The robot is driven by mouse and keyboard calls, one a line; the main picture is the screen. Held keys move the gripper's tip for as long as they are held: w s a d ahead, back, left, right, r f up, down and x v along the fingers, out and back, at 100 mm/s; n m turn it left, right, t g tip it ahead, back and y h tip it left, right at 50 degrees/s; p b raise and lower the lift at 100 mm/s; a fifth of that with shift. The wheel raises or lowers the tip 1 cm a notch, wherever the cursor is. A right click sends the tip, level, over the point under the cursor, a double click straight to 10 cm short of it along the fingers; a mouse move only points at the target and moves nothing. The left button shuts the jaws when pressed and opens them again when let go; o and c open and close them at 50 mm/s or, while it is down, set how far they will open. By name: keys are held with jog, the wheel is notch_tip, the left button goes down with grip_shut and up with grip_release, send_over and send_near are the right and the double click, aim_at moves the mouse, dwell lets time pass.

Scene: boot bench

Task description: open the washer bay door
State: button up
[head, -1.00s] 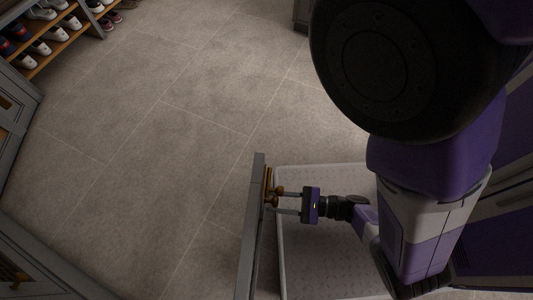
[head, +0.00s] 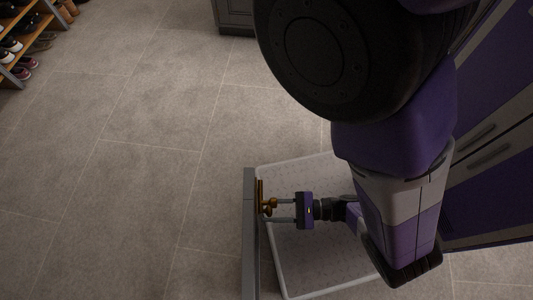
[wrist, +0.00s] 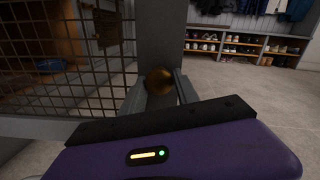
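The washer bay door is seen from above as a narrow grey edge (head: 249,240) in the head view. In the wrist view its grey stile (wrist: 162,35) and dark wire mesh (wrist: 95,85) fill the left and centre. A round brass knob (wrist: 159,80) sits on the stile; brass fittings also show in the head view (head: 261,192). My gripper (head: 272,210) reaches the door from the right. In the wrist view its two fingers lie on either side of the knob and appear to touch it. The finger contact is partly hidden by the gripper body.
A pale tray (head: 300,165) with a raised rim lies on the floor beside the door, under my gripper. Shoe racks (head: 35,40) stand at the far left, and a grey cabinet (head: 235,15) at the back. The tiled floor left of the door is clear.

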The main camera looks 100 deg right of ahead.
jog(key=shift+o, duration=1.3)
jog(key=v, duration=0.7)
jog(key=shift+s+b, duration=0.4)
